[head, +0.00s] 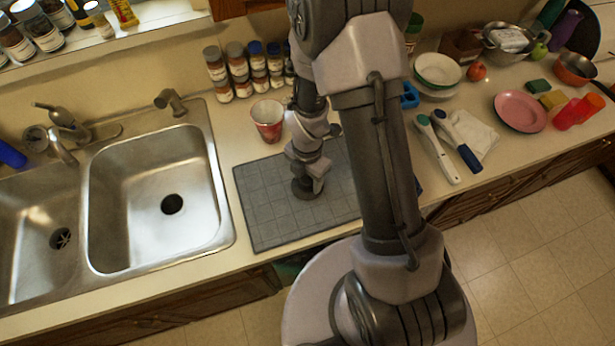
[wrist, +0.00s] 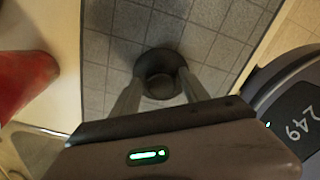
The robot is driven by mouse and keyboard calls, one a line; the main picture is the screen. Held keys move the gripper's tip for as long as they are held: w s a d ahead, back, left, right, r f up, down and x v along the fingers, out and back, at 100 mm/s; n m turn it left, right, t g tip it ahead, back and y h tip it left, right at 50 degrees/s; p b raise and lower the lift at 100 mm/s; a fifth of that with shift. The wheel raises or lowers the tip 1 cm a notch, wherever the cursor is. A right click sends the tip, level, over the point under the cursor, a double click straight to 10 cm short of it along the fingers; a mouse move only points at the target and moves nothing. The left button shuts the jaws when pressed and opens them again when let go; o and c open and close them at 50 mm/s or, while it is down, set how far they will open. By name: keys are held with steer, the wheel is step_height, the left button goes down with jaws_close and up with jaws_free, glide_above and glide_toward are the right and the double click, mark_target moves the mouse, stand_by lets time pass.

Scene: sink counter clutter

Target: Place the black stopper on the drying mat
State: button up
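The black stopper (wrist: 158,60) is a round dark piece with a knob, seen from above between my fingertips in the wrist view. In the head view it is a dark disc (head: 304,190) below my gripper (head: 307,178). My gripper (wrist: 160,78) points down, its two fingers closed in on both sides of the stopper. The grey tiled drying mat (head: 262,215) lies on the counter right of the sink, and it fills the background behind the stopper in the wrist view (wrist: 110,50). The stopper is over the mat's middle, on or very close to its surface.
A red cup (head: 268,122) stands just behind the mat; it also shows at the left in the wrist view (wrist: 25,80). The double sink (head: 160,200) is to the left. Jars (head: 240,72) line the wall.

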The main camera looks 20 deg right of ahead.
step_height(320, 180, up, 12)
steer(key=p, duration=0.3)
step_height(320, 180, up, 13)
steer(key=m+t, duration=0.2)
steer(key=m, duration=0.8)
glide_above(307, 179)
steer(key=s, duration=0.2)
steer(key=s+a+r+m+t+y, duration=0.2)
steer(key=s+r+m, duration=0.9)
steer(key=m, duration=0.7)
steer(key=shift+a+r+t, duration=0.4)
steer(key=shift+a+t, duration=0.5)
steer(key=shift+a, duration=0.1)
